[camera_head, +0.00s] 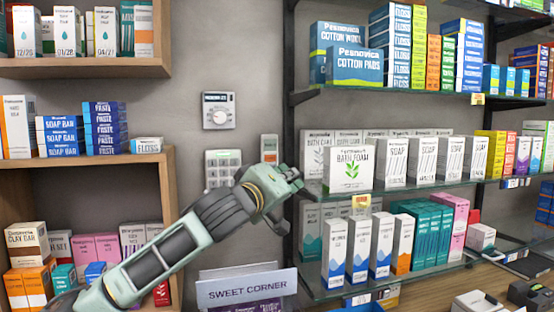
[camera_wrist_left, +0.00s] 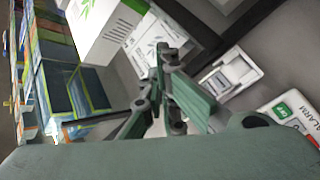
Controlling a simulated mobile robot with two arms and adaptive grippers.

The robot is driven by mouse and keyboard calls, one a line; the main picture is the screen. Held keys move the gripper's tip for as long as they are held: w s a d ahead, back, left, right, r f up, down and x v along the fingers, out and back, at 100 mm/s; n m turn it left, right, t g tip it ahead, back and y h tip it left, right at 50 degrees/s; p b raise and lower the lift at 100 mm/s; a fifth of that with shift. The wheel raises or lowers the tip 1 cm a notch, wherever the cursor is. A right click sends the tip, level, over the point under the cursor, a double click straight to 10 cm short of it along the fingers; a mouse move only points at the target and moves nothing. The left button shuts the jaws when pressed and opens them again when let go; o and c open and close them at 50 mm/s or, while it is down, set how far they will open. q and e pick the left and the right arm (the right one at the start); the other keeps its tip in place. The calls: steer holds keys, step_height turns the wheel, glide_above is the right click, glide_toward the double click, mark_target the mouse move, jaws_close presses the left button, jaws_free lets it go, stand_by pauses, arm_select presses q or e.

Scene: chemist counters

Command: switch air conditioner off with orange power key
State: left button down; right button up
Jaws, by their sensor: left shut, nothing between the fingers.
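My left gripper (camera_head: 293,176) is shut and empty, just below and right of that unit, by the shelf edge. I cannot tell if it touches anything. In the left wrist view my fingers (camera_wrist_left: 166,62) point toward the shelf side. A white unit (camera_wrist_left: 229,74) shows right of them, but no orange key is clear there. My right gripper is not in view.
An alarm keypad (camera_head: 222,168) is left of my gripper; its green OFF key (camera_wrist_left: 282,110) shows in the wrist view. A dial thermostat (camera_head: 219,111) hangs above. Glass shelves with a bath foam box (camera_head: 348,170) stand close right. A sweet corner sign (camera_head: 247,289) is below.

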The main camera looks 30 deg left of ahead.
mark_target(270, 158)
arm_select(q)
steer(key=w+a+p, duration=0.4)
steer(key=w+a, duration=0.1)
steer(key=a, duration=0.1)
steer(key=shift+a, duration=0.35)
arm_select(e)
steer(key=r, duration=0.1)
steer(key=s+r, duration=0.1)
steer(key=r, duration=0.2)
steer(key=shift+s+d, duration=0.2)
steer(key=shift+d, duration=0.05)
arm_select(q)
steer(key=shift+r, duration=0.15)
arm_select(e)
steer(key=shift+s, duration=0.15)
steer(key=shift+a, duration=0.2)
arm_select(q)
steer(key=shift+w+a, duration=0.1)
steer(key=shift+w, duration=0.05)
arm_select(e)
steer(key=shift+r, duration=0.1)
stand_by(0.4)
arm_select(q)
steer(key=shift+w+a, duration=0.2)
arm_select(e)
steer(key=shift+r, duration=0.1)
